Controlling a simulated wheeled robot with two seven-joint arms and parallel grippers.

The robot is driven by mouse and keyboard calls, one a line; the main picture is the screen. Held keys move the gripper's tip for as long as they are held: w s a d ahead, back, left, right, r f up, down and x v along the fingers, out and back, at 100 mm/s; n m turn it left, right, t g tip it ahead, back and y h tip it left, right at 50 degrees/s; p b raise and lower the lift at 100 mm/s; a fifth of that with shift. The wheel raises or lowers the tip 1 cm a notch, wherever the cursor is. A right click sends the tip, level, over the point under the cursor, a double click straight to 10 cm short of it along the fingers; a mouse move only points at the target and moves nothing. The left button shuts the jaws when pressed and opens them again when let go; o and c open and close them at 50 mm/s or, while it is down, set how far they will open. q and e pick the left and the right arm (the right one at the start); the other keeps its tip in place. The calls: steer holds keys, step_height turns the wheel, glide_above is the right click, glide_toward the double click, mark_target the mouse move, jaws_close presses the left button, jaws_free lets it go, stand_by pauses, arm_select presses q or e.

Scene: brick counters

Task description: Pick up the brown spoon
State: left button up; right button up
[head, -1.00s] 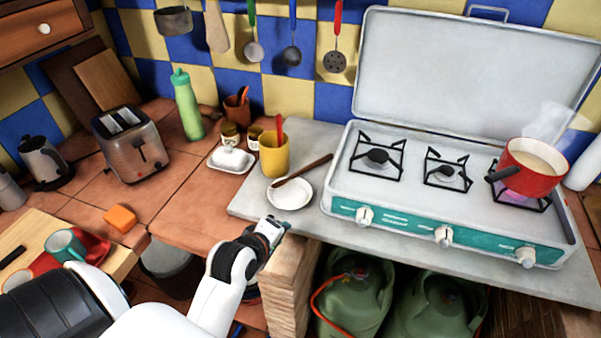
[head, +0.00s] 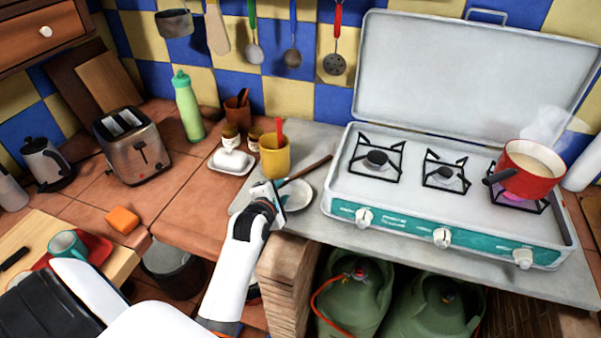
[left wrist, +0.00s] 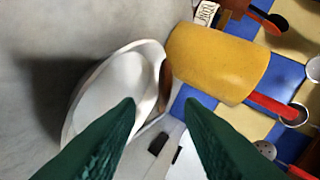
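The brown spoon (head: 312,167) rests on a small white saucer (head: 302,196) on the grey counter, its handle pointing up and right past the rim. In the head view my left gripper (head: 270,194) is at the saucer's left side and hides part of the saucer and the spoon's lower end. In the left wrist view the left gripper's green fingers (left wrist: 160,106) are apart with nothing held between them. The saucer (left wrist: 105,95) and a brown part of the spoon (left wrist: 165,86) show beyond the fingertips. My right gripper is not in view.
A yellow cup (head: 275,157) with a red utensil stands just behind the saucer. The stove (head: 400,222) is close on the right, with a red pot (head: 530,180) steaming on it. A white butter dish (head: 231,162) lies to the left. The counter's front edge is near.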

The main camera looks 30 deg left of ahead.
mark_target(286, 184)
arm_select(q)
steer(key=x, duration=0.4)
steer(key=shift+w+d+r+p, duration=0.1)
steer(key=shift+w+r+p, duration=0.05)
steer(key=shift+w+p, duration=0.2)
steer(key=shift+s+r, duration=0.1)
jaws_close()
